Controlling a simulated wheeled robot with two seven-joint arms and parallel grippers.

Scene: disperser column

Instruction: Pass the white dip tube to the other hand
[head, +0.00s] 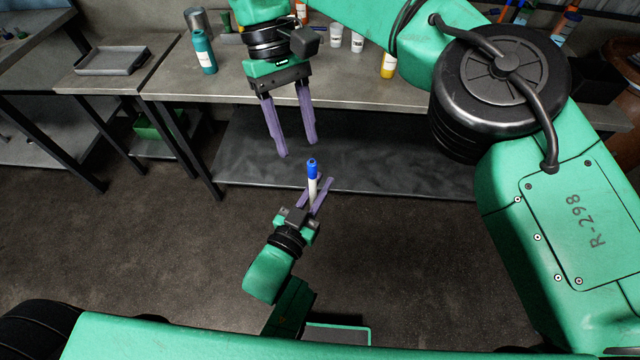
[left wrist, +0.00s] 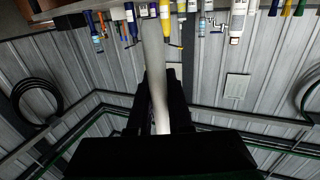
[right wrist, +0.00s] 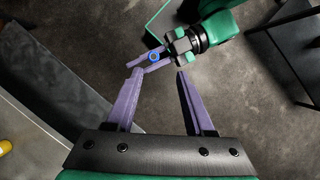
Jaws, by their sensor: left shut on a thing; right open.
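The white dip tube (head: 312,187) has a blue upper end and stands roughly upright in the head view. My left gripper (head: 318,190) is shut on its lower part, with the blue end above the fingers. The tube also shows as a pale shaft in the left wrist view (left wrist: 156,75). My right gripper (head: 296,150) is open and empty, fingers pointing down, up and slightly left of the tube in the head view. In the right wrist view, the tube's blue end (right wrist: 154,57) appears just beyond my right fingertips (right wrist: 160,72), apart from them.
A grey tray (head: 110,61) sits on the left table. The floor around my left gripper is clear.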

